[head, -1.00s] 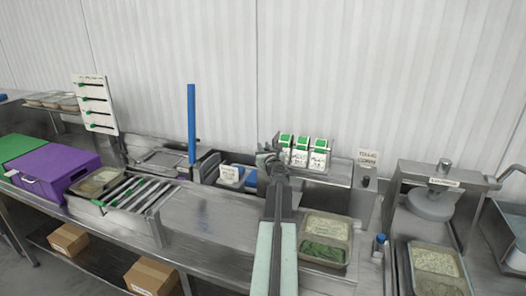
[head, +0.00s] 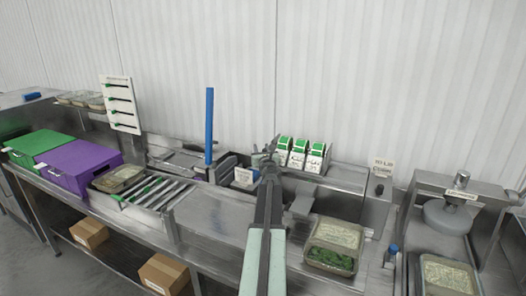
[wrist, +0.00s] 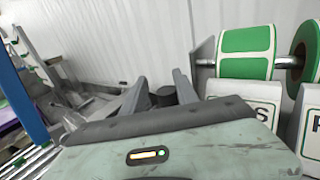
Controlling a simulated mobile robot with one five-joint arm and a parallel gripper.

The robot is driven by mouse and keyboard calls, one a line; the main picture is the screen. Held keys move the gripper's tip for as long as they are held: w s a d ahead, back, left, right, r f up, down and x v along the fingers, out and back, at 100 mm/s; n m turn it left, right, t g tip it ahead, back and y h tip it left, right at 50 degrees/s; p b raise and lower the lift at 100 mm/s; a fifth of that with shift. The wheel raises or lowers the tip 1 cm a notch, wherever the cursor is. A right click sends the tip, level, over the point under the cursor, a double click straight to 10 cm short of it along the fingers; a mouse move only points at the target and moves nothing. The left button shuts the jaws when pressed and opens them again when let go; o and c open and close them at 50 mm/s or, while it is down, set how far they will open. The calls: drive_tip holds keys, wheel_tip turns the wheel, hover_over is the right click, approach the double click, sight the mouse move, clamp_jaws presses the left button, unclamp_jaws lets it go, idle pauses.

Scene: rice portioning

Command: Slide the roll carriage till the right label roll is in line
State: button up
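Three label rolls with green labels show in the head view: the left roll (head: 283,143), the middle roll (head: 298,147) and the right roll (head: 316,151). They sit side by side on the roll carriage, each above a white lettered plate. In the wrist view one roll (wrist: 245,55) and part of another (wrist: 307,50) hang on a metal rod. My gripper (head: 266,156) is just left of the left roll. In the wrist view its fingers (wrist: 160,80) stand apart, with a dark round knob (wrist: 166,96) between or just beyond them; contact is unclear.
A blue post (head: 209,125) stands left of my gripper.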

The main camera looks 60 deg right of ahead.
drive_tip(key=shift+s+d, duration=0.1)
drive_tip(key=shift+s, duration=0.05)
idle(0.3)
drive_tip(key=v, duration=0.7)
drive_tip(key=shift+s+a, duration=0.2)
drive_tip(key=shift+a, duration=0.1)
